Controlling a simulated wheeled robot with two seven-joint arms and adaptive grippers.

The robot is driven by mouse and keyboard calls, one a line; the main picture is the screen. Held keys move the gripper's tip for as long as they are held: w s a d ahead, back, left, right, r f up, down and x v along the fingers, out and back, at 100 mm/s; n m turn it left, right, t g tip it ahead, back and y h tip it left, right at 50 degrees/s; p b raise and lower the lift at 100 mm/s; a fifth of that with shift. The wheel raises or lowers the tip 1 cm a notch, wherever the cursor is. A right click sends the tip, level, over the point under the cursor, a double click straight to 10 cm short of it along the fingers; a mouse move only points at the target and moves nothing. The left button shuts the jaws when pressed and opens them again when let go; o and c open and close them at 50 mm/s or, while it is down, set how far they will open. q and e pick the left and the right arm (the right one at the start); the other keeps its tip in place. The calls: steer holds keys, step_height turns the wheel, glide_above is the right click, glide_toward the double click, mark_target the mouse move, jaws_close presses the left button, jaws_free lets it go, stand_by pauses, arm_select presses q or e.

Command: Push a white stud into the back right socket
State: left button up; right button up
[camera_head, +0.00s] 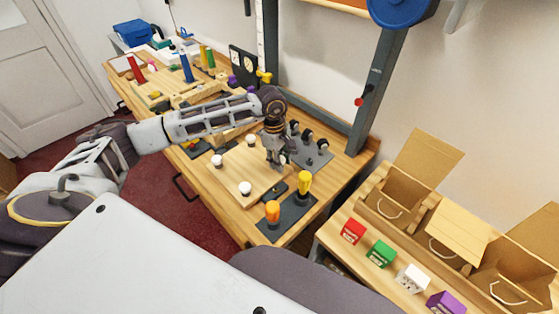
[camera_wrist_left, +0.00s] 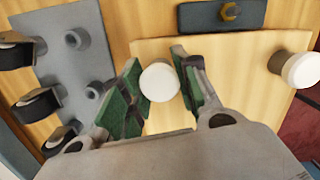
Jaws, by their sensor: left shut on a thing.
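My left gripper (camera_head: 277,163) is over the right side of a pale wooden board (camera_head: 232,168). In the left wrist view the green-padded fingers (camera_wrist_left: 158,88) are shut on a white stud (camera_wrist_left: 159,82), seen from its round top. The stud is near the board's edge. I cannot tell whether its lower end is in a socket or above it. Other white studs stand on the board at the back (camera_head: 250,138), left (camera_head: 216,160) and front (camera_head: 245,187); one also shows in the left wrist view (camera_wrist_left: 298,69). The right gripper is out of view.
A grey plate (camera_head: 318,158) with black rollers lies close beside the board. A dark mat (camera_head: 287,222) with a yellow-handled (camera_head: 304,184) and an orange-handled tool (camera_head: 272,210) is in front. A small dark plate with a brass nut (camera_wrist_left: 229,12) is near the board. A grey post stands behind.

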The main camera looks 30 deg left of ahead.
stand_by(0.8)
arm_select(q)
steer(key=shift+f+b, duration=0.3)
steer(key=shift+b, duration=0.2)
stand_by(0.4)
steer(key=o, duration=0.8)
steer(key=shift+o, duration=0.2)
steer(key=o, duration=0.3)
steer(key=shift+r, duration=0.2)
